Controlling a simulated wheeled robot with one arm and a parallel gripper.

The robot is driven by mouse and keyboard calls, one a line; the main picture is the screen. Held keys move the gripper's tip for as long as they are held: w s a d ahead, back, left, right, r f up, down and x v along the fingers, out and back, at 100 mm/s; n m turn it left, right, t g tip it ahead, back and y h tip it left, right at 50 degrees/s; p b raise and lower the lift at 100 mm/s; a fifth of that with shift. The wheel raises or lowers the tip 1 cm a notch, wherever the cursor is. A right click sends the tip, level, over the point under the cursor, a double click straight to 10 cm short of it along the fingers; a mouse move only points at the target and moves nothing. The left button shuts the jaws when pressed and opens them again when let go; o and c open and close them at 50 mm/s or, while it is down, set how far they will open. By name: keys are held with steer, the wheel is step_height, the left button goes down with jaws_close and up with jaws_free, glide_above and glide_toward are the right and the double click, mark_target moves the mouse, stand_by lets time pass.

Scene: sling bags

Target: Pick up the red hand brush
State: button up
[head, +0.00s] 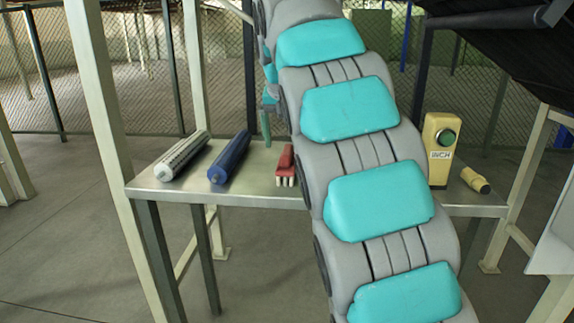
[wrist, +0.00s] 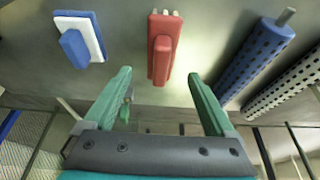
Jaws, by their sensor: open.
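The red hand brush (head: 285,163) lies on the metal table just left of my arm in the head view, pale bristle tufts showing. In the wrist view the red hand brush (wrist: 161,50) is at top centre, its raised handle facing the camera. My gripper (wrist: 159,76) is open and empty, its green fingers on either side of the brush's line, with the brush beyond the tips. In the head view my gripper (head: 267,122) is partly hidden behind my arm; one green finger shows behind the brush.
A blue roller (head: 230,158) and a pale perforated roller (head: 183,156) lie left on the metal table (head: 250,191). A blue-and-white brush (wrist: 78,40) lies across from the rollers. A yellow button box (head: 438,150) and yellow cylindrical item (head: 475,180) are at right.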

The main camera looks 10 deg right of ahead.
mark_target(287, 150)
steer(key=shift+x, duration=1.2)
steer(key=shift+p+x, duration=0.3)
steer(key=shift+x, duration=1.15)
steer(key=shift+s+a+f, duration=0.1)
steer(key=shift+s, duration=0.1)
jaws_close()
